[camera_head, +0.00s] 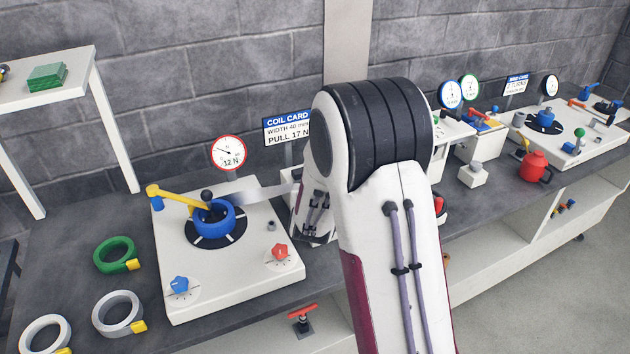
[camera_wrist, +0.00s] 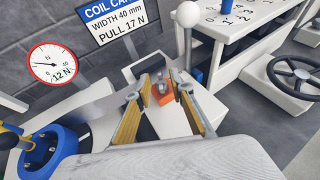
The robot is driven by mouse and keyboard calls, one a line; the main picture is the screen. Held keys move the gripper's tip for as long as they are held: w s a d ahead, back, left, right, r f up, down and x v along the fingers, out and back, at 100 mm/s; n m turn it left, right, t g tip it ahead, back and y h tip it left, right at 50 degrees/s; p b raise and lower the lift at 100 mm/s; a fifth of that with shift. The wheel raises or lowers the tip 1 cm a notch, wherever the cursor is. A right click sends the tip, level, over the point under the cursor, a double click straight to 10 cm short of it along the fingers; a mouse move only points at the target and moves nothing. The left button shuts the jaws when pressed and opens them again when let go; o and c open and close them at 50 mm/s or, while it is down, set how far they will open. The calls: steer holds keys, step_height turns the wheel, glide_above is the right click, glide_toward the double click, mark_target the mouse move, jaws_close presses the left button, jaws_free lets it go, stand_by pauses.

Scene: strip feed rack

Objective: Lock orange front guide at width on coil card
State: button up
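The orange front guide (camera_wrist: 165,98) shows in the wrist view as a small block with a grey top part, on a white surface. My gripper (camera_wrist: 163,84) has its two yellow-lined fingers apart on either side of it, with visible gaps; contact is not visible. In the head view my arm hides the guide and the fingers. The coil card (camera_wrist: 118,22) reads width 40 mm, pull 17 N; it also stands behind my arm in the head view (camera_head: 284,130). No width scale is readable at the guide.
A round dial (camera_head: 228,153) reads 12 N. Left of my arm, a blue coil (camera_head: 228,220) sits on a white base with a yellow arm over it. A white ball-topped post (camera_wrist: 187,18) rises near the fingers; a black handwheel (camera_wrist: 296,74) is at right.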

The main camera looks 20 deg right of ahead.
steer(key=v, duration=1.1)
steer(key=shift+w, duration=0.1)
steer(key=shift+d, duration=0.1)
